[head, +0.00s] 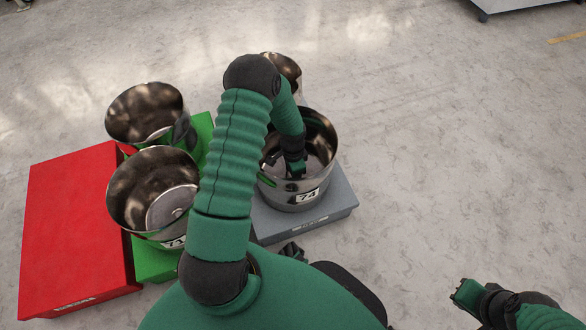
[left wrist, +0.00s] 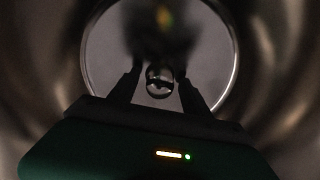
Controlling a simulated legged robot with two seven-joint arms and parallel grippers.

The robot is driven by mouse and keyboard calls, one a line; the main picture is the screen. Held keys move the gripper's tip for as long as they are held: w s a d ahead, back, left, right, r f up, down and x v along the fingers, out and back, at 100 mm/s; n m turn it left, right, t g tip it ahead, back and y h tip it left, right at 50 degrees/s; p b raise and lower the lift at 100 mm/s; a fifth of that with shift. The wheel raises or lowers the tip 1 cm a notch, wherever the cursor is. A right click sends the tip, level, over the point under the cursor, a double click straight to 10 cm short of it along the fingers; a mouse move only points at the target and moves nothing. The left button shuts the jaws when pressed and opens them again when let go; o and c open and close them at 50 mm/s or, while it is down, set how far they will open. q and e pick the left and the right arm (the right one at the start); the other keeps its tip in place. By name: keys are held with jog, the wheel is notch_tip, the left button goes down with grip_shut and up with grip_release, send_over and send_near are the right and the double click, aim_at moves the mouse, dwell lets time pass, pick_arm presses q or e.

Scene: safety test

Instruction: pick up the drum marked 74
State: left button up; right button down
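The drum marked 74 (head: 307,195) is an open, shiny metal drum standing upright on a grey platform (head: 335,208). My left arm arches over from below, and my left gripper (head: 294,170) is down inside this drum. In the left wrist view the left gripper (left wrist: 160,90) has its two dark fingers apart, above the drum's round floor (left wrist: 105,50). A small round shape shows between the fingers; I cannot tell if it is a part or a reflection. My right gripper (head: 464,293) is at the lower right, away from the drums; its fingers are not clear.
Left of my arm, a drum that seems marked 71 (head: 125,200) stands on a green platform (head: 155,262). Another drum (head: 130,105) is behind it, and one more (head: 284,66) is partly hidden by my arm. A red box (head: 70,220) is far left. The floor at right is clear.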

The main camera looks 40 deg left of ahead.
pick_arm(q)
grip_shut()
dwell(1.2)
